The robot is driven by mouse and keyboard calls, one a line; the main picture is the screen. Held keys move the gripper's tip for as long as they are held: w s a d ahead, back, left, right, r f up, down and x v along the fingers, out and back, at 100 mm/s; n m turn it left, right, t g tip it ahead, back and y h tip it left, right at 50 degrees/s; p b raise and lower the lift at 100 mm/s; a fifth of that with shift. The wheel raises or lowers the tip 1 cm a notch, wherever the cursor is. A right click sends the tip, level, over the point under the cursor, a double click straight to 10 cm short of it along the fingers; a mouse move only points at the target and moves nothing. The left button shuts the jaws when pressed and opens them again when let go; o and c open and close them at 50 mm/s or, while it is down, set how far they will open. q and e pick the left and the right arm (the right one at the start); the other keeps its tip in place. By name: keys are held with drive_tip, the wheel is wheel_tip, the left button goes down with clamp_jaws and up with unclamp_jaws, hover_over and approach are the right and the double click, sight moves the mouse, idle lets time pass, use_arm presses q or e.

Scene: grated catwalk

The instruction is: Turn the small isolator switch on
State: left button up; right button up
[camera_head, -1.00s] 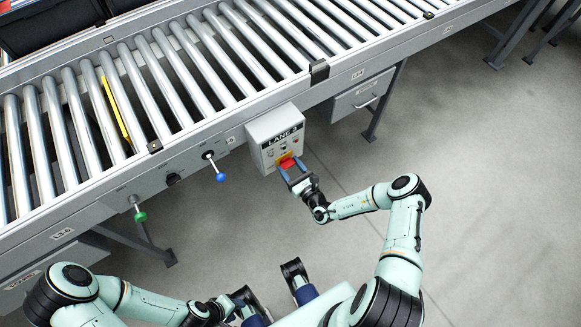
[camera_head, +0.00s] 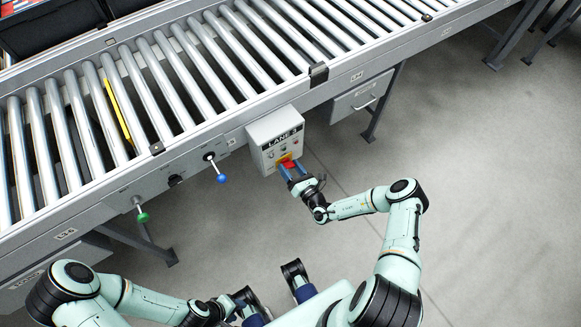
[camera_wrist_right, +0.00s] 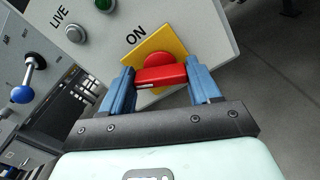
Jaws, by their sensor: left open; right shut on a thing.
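The small isolator switch is a red handle (camera_wrist_right: 162,75) on a yellow plate (camera_wrist_right: 150,52), with an "ON" mark at the plate's upper left corner in the wrist view. It sits low on the grey "LANE 3" box (camera_head: 262,150) at the conveyor's side. In the wrist view my right gripper (camera_wrist_right: 162,80) has its blue fingers on both ends of the red handle. The handle's bar lies nearly level in that picture, tilted to the ON lettering. In the head view my right gripper (camera_head: 290,172) reaches the box from below right. My left gripper (camera_head: 252,312) is low in the picture, away from the box.
A blue-knobbed lever (camera_head: 221,178), a black knob (camera_head: 175,180) and a green-knobbed lever (camera_head: 142,217) are on the conveyor side to the left. A green lamp (camera_wrist_right: 104,3) and LIVE lamp (camera_wrist_right: 75,34) are near the switch. Open floor (camera_head: 480,190) lies right.

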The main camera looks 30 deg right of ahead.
drive_tip(key=m, duration=1.2)
drive_tip(key=shift+d+f+m, duration=0.1)
drive_tip(key=shift+f+m, duration=0.05)
drive_tip(key=shift+m, duration=0.15)
idle(0.4)
drive_tip(key=o, duration=1.1)
drive_tip(key=shift+c, duration=0.2)
drive_tip(key=s+d, duration=0.1)
drive_tip(key=s, duration=1.2)
drive_tip(key=shift+s+p, duration=0.2)
drive_tip(key=shift+p, duration=0.1)
